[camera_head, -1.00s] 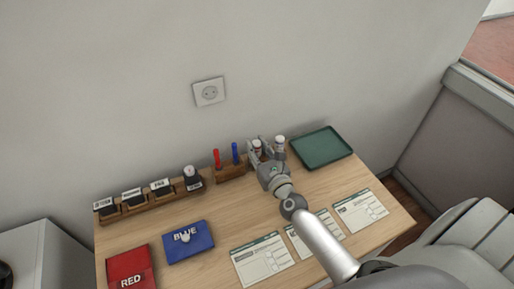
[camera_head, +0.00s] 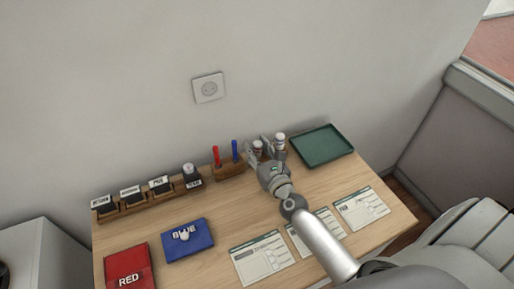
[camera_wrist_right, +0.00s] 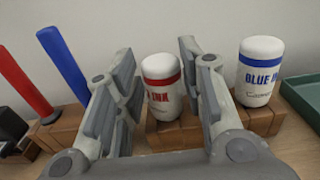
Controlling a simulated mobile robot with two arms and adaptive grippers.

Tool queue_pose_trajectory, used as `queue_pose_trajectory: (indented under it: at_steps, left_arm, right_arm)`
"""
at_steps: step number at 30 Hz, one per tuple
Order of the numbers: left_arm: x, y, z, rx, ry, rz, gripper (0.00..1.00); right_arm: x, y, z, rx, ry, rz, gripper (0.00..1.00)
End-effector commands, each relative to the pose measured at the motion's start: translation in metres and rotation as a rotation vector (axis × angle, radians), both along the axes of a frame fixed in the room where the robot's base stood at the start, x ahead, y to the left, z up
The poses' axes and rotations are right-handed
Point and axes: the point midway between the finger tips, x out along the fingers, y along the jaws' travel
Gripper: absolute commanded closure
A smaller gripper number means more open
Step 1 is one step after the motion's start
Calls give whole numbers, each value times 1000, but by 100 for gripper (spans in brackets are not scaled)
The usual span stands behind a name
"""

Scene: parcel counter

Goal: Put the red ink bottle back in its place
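The red ink bottle (camera_wrist_right: 163,88), white with a red band, stands upright in the wooden holder (camera_wrist_right: 265,120). It also shows in the head view (camera_head: 257,147), partly hidden by my right gripper. My right gripper (camera_head: 260,150) is at the holder with its fingers spread on either side of the bottle. In the wrist view a gap shows between the left finger and the bottle; the right finger overlaps the bottle's edge, and I cannot tell whether it touches. The blue ink bottle (camera_wrist_right: 261,70) stands in the same holder to the right. My left gripper is out of view.
A red pen (camera_head: 216,156) and a blue pen (camera_head: 235,151) stand left of the bottle. A stamp rack (camera_head: 150,202) is farther left. A green tray (camera_head: 321,147) is to the right. Red (camera_head: 129,270) and blue (camera_head: 187,241) pads and several forms (camera_head: 262,258) lie in front.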

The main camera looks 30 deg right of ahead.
Motion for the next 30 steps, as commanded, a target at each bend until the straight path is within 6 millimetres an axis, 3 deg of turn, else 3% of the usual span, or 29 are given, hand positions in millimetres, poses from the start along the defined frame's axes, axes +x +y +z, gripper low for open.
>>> queue_pose_trajectory:
  at_steps: [8,24,30]
  left_arm:
    - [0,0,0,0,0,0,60]
    - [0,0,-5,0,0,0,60]
    - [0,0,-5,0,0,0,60]
  right_arm:
    - [-3,0,-1,0,1,0,63]
    - [-45,3,-1,-1,1,0,63]
    - [-52,3,0,0,0,0,63]
